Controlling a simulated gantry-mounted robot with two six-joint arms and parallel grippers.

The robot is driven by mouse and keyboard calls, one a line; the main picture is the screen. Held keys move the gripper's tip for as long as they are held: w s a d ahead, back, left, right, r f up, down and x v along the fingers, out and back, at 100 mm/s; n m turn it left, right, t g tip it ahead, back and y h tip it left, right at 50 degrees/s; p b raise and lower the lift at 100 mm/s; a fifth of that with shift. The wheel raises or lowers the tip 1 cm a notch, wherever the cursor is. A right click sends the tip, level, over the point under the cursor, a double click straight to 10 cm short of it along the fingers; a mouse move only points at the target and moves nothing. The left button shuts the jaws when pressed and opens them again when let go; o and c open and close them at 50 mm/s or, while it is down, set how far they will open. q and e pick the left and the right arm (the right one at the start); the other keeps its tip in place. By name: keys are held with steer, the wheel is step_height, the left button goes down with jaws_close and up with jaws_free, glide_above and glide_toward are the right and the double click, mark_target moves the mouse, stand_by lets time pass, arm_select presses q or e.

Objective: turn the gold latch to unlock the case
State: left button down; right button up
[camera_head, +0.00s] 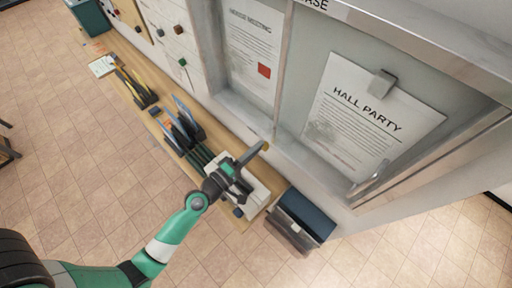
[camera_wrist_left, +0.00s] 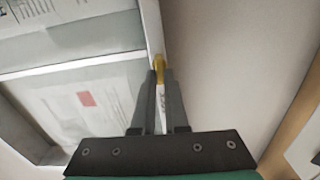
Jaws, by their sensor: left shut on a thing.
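The wall-mounted notice case (camera_head: 285,60) has a pale metal frame and panes with papers behind them. My left gripper (camera_head: 258,151) reaches up to the case's lower edge in the head view. In the left wrist view, the gold latch (camera_wrist_left: 158,64) shows at the edge of the case frame, between the tips of my left gripper (camera_wrist_left: 160,78). The fingers are shut on it and hide its lower part. In the head view the latch is only a small gold spot by the fingertips. My right gripper is not in view.
A dark blue-topped box (camera_head: 303,216) stands right of my left gripper. The HALL PARTY notice (camera_head: 370,118) hangs behind the right pane. Tiled floor is open at left.

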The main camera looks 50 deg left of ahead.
arm_select(q)
steer(key=shift+n, duration=0.4)
steer(key=c, duration=0.9)
jaws_free()
steer(key=shift+c, duration=0.2)
steer(key=s+d+b, duration=0.1)
steer(key=s+b, duration=0.3)
steer(key=s, duration=0.7)
steer(key=shift+s, duration=0.3)
